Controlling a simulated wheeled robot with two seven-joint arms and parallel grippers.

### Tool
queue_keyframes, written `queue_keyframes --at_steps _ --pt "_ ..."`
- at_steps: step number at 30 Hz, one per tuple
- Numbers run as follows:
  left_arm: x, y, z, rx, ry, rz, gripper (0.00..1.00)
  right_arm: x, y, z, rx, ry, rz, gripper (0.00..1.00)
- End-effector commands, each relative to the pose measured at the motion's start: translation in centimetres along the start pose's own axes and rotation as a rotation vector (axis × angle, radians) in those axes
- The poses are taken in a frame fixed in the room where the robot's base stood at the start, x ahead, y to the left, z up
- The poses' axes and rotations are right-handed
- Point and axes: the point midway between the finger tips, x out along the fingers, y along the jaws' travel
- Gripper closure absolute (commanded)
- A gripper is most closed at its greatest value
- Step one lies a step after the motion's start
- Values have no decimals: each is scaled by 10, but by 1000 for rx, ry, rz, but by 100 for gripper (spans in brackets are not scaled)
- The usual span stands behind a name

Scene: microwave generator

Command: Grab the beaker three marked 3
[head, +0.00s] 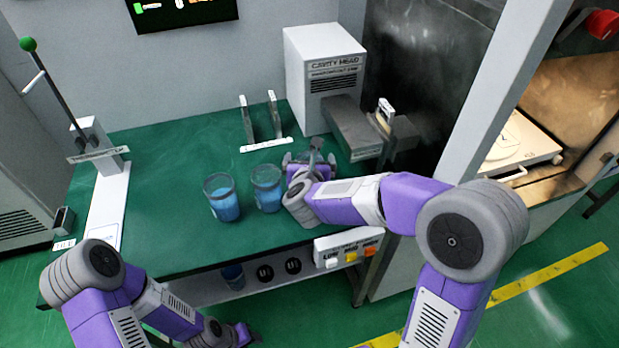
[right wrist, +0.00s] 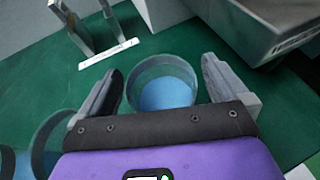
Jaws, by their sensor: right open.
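In the right wrist view, a clear beaker with blue liquid (right wrist: 166,92) stands between the two fingers of my right gripper (right wrist: 161,72). The fingers are apart, one on each side of it, and I see a gap at each side. No number is readable on it. In the head view my right gripper (head: 309,158) is over the green bench and hides this beaker. Two more beakers of blue liquid, a left one (head: 221,198) and a right one (head: 267,188), stand left of it. My left gripper (head: 245,336) is low at the bottom edge, its fingers unclear.
A box labelled CAVITY HEAD (head: 325,70) with a grey duct (head: 350,125) stands close behind and right of my right gripper. An upright two-post stand (head: 262,125) is behind the beakers.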

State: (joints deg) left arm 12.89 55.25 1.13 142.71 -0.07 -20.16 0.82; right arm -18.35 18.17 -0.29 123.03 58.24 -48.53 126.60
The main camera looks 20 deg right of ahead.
Motion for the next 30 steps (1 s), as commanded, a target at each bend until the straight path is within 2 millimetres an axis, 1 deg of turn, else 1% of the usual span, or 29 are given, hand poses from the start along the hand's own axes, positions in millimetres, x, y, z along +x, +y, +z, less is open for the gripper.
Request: queue_keyframes --at_steps 1,2,19,26,29,30 --pt "0 0 0 0 0 0 57 0 0 0 0 0 0 0" --pt "0 0 0 0 0 0 57 0 0 0 0 0 0 5" --pt "0 0 0 0 0 0 57 0 0 0 -1 0 0 92" --pt "-1 0 0 0 0 0 57 -1 0 2 0 -3 0 92" --pt "-4 2 0 0 0 0 57 -4 0 10 1 -4 1 92" --pt "-7 3 0 0 0 0 57 -7 0 17 2 -6 1 92"
